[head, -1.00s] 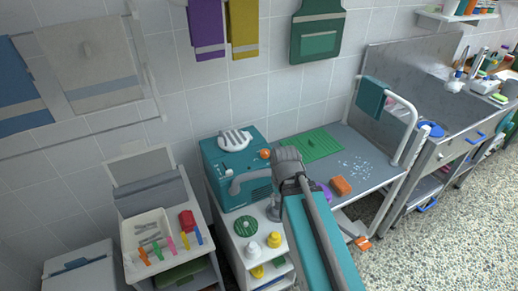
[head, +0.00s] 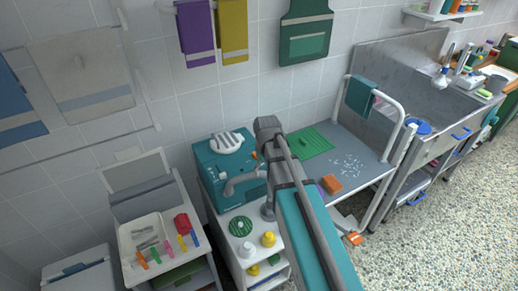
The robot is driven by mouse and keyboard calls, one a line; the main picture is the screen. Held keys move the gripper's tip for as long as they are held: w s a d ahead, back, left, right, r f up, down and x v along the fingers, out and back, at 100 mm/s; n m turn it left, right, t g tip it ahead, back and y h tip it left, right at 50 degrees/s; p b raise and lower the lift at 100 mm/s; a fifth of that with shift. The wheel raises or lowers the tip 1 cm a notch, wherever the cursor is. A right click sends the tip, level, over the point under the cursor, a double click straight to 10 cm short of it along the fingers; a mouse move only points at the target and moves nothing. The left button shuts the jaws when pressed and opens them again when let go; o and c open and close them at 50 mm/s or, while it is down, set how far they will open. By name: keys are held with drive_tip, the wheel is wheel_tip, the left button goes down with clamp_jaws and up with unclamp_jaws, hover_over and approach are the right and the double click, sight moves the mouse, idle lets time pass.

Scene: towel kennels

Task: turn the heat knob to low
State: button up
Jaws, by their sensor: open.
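The teal dryer box (head: 211,172) stands on a white cart against the tiled wall. An orange knob (head: 254,155) shows at its upper right edge, partly covered by my arm; I take it for the heat knob. Its setting and any markings are too small to read. My arm reaches up from the bottom of the head view, and its grey joint is just right of the box.
The cart top (head: 228,220) holds a green disc and yellow-and-white bottles. To the right is a grey grooming table (head: 367,185) with a green mat and an orange block. A white tray (head: 126,241) stands left.

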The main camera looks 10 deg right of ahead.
drive_tip(key=w+r+n+p, duration=0.2)
drive_tip(key=w+n, duration=0.1)
drive_tip(key=w, duration=0.5)
drive_tip(key=w+r+n+p, duration=0.2)
drive_tip(key=w+r+n, duration=0.1)
drive_tip(key=w, duration=0.6)
drive_tip(key=shift+r+n+p, duration=0.3)
drive_tip(key=shift+n, duration=0.4)
drive_tip(key=shift+f, duration=0.2)
wheel_tip(320, 180, down, 13)
drive_tip(key=b, duration=1.3)
drive_tip(key=shift+f+b, duration=0.2)
drive_tip(key=shift+b, duration=0.2)
drive_tip(key=shift+c, duration=0.3)
drive_tip(key=c, duration=1.1)
drive_tip(key=shift+d, duration=0.35)
drive_tip(key=shift+w+a, duration=0.1)
drive_tip(key=shift+a, duration=0.05)
